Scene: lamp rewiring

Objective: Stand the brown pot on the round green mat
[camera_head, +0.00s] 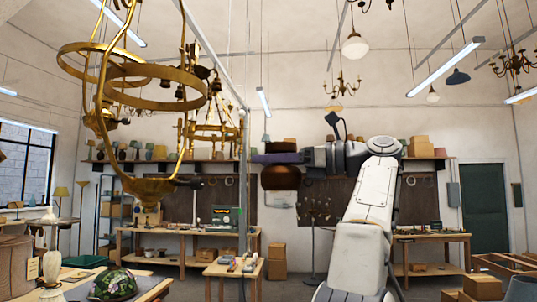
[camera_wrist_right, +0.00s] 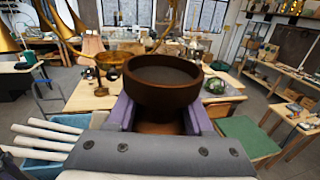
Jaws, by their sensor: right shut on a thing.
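The brown pot (camera_head: 281,178) is held up in the air in the head view, in front of the back wall. In the right wrist view the pot (camera_wrist_right: 162,82) shows its wide round rim and dark, empty-looking inside. My right gripper (camera_head: 279,158) is shut on the pot, with a purple finger on each side of it below the rim in the wrist view. No round green mat can be made out in either view. My left gripper is not in view.
A wooden table (camera_wrist_right: 92,95) lies beyond the pot, with a patterned green dome (camera_wrist_right: 214,85) and a pink-shaded lamp (camera_wrist_right: 94,50) on it. A green square surface (camera_wrist_right: 246,137) is at the right. A large brass chandelier (camera_head: 150,188) hangs at the head view's left.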

